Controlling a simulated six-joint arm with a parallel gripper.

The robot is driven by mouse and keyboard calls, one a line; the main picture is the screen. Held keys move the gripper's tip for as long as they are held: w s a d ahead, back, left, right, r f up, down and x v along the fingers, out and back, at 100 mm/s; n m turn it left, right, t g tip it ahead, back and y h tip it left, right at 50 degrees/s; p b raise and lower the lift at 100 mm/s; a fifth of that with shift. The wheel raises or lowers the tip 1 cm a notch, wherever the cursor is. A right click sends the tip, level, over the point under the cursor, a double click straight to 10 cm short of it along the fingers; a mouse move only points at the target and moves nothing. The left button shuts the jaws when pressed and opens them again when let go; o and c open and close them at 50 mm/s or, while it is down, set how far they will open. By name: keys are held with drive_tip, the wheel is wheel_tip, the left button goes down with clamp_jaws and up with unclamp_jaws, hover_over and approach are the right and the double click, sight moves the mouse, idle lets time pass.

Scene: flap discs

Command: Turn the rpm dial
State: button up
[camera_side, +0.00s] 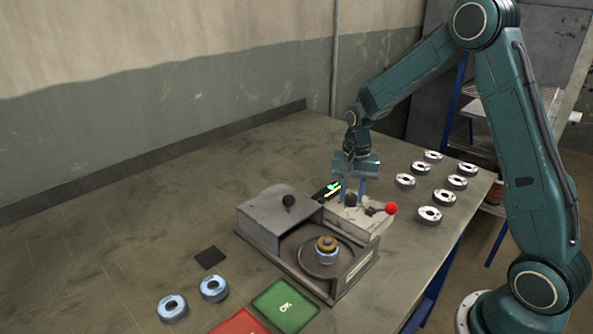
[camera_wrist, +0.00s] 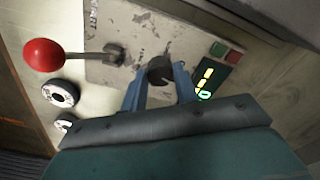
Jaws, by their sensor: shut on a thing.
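The rpm dial, a dark round knob (camera_wrist: 160,71), sits on the worn white control panel (camera_wrist: 140,28) of the machine. It also shows in the side view (camera_side: 351,200), below my gripper. My gripper (camera_wrist: 161,82) points down at the panel, with one blue finger on each side of the knob, and is shut on it. A lit display (camera_wrist: 205,82) with yellow-green characters is beside the knob; its reading is too small to tell. The red ball lever (camera_wrist: 44,55) stands at the other side of the panel.
The grey machine (camera_side: 275,213) has a turntable (camera_side: 322,262) holding a disc with a brass-coloured top. Several flap discs (camera_side: 430,215) lie at the table's right. Two more discs (camera_side: 213,289), a green OK pad (camera_side: 285,305) and a red pad (camera_side: 240,324) are in front. The left table is clear.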

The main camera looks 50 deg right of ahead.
sight(352, 196)
drive_tip(key=shift+m, duration=1.6)
drive_tip(key=o, duration=1)
drive_tip(key=shift+c, duration=0.2)
drive_tip(key=shift+r, duration=0.15)
wheel_tip(352, 196, up, 14)
drive_tip(key=shift+f, duration=0.2)
